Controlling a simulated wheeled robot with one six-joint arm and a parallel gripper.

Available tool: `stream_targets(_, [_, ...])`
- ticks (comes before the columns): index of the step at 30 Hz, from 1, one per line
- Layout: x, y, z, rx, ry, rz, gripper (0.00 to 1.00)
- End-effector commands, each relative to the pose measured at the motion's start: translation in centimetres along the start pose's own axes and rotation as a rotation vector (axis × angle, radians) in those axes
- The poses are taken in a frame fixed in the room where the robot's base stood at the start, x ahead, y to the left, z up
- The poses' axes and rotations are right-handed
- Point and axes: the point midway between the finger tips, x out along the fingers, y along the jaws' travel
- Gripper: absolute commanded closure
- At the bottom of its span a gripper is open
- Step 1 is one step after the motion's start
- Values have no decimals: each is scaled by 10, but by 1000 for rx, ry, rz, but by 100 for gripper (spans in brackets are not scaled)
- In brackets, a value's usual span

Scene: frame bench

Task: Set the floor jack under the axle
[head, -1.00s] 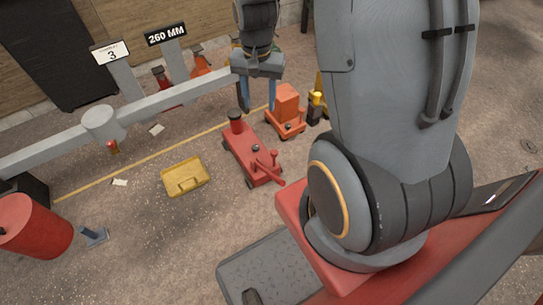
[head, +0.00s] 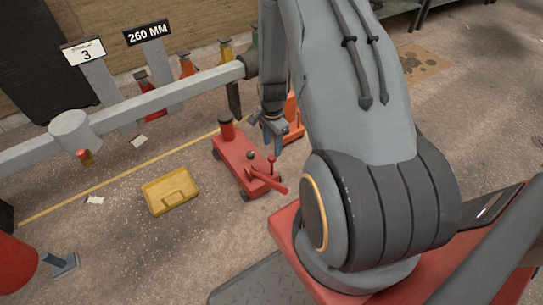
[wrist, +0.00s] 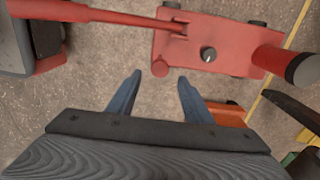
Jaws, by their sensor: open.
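The red floor jack (head: 240,165) stands on the floor with its dark-topped post at the far end and its handle toward me. The grey axle (head: 185,93) is a horizontal bar above the floor, beyond and left of the jack; the jack's post stands apart from it. My gripper (head: 272,132) is low, just right of the jack. In the wrist view, my gripper (wrist: 159,80) is open with nothing between its blue fingers. The jack (wrist: 222,48) lies ahead of the fingertips there, its handle running left.
An orange jack (head: 294,118) stands behind my gripper, partly hidden; its orange body also shows in the wrist view (wrist: 232,115). A yellow tray (head: 171,191) lies left of the red jack. A red cylinder (head: 15,265) is at lower left. A "260 MM" sign (head: 149,33) stands behind the axle.

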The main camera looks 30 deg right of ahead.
Motion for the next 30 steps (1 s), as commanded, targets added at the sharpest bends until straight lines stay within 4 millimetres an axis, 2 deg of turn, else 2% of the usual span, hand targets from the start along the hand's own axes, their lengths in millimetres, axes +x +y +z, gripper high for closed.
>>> stream_targets(3, [22, 0, 0, -1, -1, 3, 54])
stream_targets(9, [48, 1, 0, -1, -1, 3, 54])
stream_targets(14, [56, 0, 0, -2, 0, 1, 54])
stream_targets(22, [56, 0, 0, -2, 0, 1, 54])
stream_targets(30, [56, 0, 0, -2, 0, 1, 99])
